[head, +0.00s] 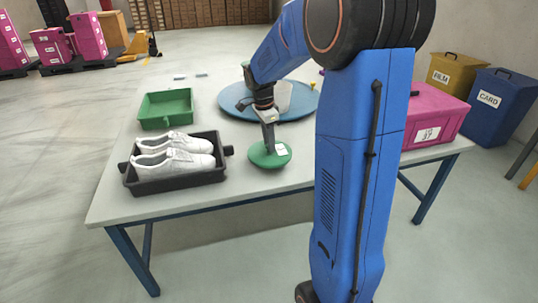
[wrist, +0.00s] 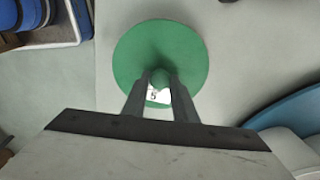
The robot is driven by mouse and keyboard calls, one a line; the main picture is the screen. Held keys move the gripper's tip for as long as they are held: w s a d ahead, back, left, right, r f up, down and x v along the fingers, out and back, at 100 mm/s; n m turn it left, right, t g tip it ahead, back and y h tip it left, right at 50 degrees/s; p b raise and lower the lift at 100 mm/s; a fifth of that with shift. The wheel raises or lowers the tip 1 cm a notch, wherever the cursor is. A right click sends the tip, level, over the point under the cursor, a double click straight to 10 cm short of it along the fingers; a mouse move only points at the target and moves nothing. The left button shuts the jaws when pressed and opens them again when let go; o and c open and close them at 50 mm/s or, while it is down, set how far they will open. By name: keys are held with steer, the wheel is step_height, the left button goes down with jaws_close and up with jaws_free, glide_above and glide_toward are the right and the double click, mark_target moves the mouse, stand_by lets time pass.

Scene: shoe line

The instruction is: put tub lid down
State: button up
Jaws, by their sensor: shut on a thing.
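The tub lid (head: 258,160) is a round green disc with a knob and a small white label. In the head view it is near the front edge of the grey table (head: 225,188), right of the tray of shoes. My gripper (head: 269,150) points down and is shut on the lid's knob. In the wrist view the lid (wrist: 135,45) lies flat across the jaws, and my gripper (wrist: 160,82) has a finger on each side of the knob. I cannot tell whether the lid's underside touches the table. A pale translucent tub (head: 284,98) stands behind my wrist, partly hidden.
A black tray (head: 180,187) with white shoes (head: 175,162) is left of the lid. A green bin (head: 166,110) stands behind it. A blue round plate (head: 301,104) is at the back, and a magenta box (head: 436,115) at the right. Bare table lies around the lid.

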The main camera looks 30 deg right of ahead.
steer(key=shift+f, duration=2.3)
steer(key=shift+f, duration=0.1)
steer(key=o, duration=1)
steer(key=shift+o, duration=0.2)
